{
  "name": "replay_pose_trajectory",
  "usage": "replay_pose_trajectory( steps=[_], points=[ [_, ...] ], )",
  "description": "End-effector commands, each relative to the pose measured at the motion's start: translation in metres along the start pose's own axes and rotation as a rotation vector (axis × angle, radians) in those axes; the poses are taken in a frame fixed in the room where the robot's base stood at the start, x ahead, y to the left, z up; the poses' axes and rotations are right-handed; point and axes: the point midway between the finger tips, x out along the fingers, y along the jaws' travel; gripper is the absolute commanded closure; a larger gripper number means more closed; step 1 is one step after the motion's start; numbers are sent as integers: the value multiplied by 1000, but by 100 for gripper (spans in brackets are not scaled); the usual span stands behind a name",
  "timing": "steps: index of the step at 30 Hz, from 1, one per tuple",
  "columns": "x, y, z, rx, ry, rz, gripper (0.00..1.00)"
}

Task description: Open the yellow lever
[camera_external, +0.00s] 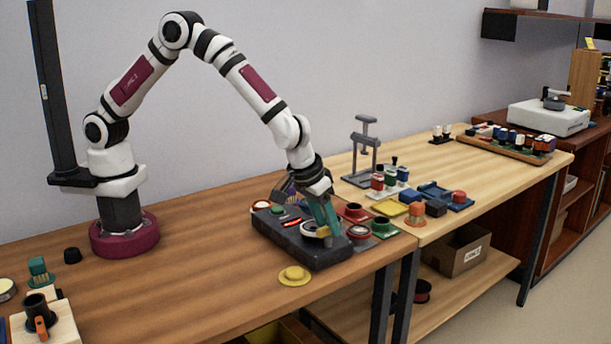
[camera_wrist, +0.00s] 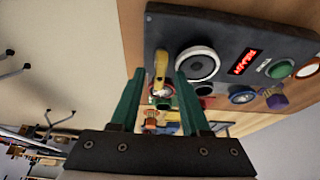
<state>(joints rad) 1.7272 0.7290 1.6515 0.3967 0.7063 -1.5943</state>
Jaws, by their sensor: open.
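The yellow lever (camera_wrist: 161,62) is on the dark control box (camera_wrist: 165,30), beside a round grey-rimmed speaker-like part (camera_wrist: 198,65). In the wrist view it stands upright in the picture, between the tips of my gripper's two green fingers (camera_wrist: 160,80). The fingers are apart, with gaps showing on both sides of the lever. In the external view my gripper (camera_external: 324,217) points down over the right end of the box (camera_external: 300,250). Only a small part of the yellow lever (camera_external: 323,233) shows there, by the fingertips. Whether the fingers touch the lever is unclear.
The box also carries a red lit display (camera_wrist: 243,61), a green button (camera_wrist: 280,68) and a white-rimmed red button (camera_external: 260,206). A yellow disc-shaped part (camera_external: 294,276) lies in front of it. Red (camera_external: 354,212) and green (camera_external: 384,227) parts crowd its right side. The table's left-middle is clear.

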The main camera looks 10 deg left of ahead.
Motion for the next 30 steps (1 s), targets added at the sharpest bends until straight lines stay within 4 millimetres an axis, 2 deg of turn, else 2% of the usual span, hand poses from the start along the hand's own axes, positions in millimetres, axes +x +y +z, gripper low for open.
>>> replay_pose_trajectory(
  steps=[5,12,17,22,30],
  points=[
    [-28,1,-1,-1,3,5,54],
    [-105,1,0,0,2,6,54],
    [-141,1,0,0,1,4,54],
    [-156,0,0,0,-1,1,54],
    [-156,0,0,0,-1,0,54]
  ],
)
